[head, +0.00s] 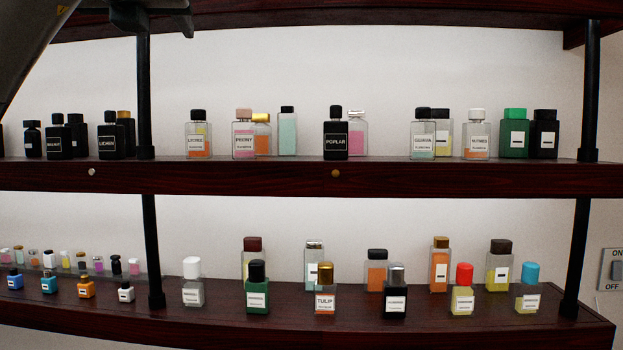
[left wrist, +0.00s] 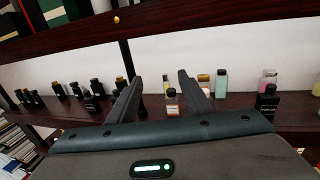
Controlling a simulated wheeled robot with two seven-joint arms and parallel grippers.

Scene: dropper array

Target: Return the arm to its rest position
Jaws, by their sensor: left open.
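My left gripper (head: 150,14) shows at the top left of the head view, its arm coming in from the upper left. It is above the upper shelf's bottles and apart from them. In the left wrist view its two fingers (left wrist: 157,100) stand apart with nothing gripped between them. A small bottle with an orange lower part (left wrist: 172,102) shows beyond the gap between the fingers. My right gripper is in neither view.
The upper shelf (head: 300,180) carries several labelled bottles, including the black POPLAR bottle (head: 336,135). The lower shelf (head: 225,325) holds more, including the TULIP bottle (head: 325,302). Dark posts (head: 148,90) stand at left and right. A wall switch (head: 613,270) is at far right.

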